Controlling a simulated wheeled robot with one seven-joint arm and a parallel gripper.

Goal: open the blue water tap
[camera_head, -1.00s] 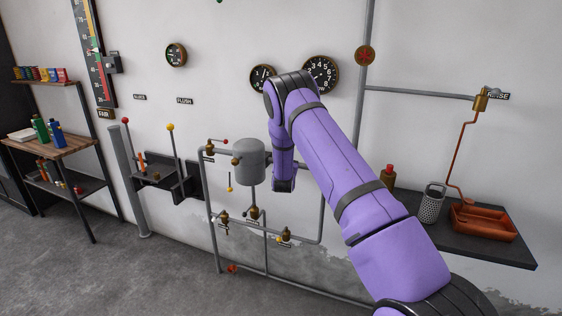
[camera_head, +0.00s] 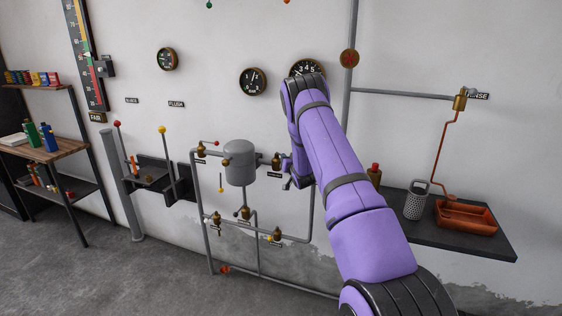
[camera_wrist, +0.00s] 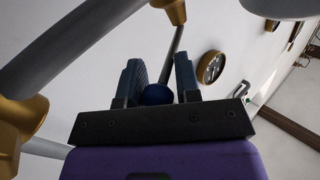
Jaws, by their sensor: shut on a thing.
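The blue tap's round blue knob (camera_wrist: 157,95) sits between the two fingers of my gripper (camera_wrist: 160,76) in the wrist view. A grey lever rod (camera_wrist: 173,55) runs from the knob up toward a brass valve body (camera_wrist: 174,9). My gripper is shut on the knob. In the head view my gripper (camera_head: 288,183) is beside the pipe, just below and right of a brass valve (camera_head: 276,162) to the right of the grey tank (camera_head: 239,163). The blue knob is hidden in the head view.
A shelf (camera_head: 440,236) with a grater (camera_head: 416,201) and an orange tray (camera_head: 466,217) is at right. Wall gauges (camera_head: 253,81) hang above.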

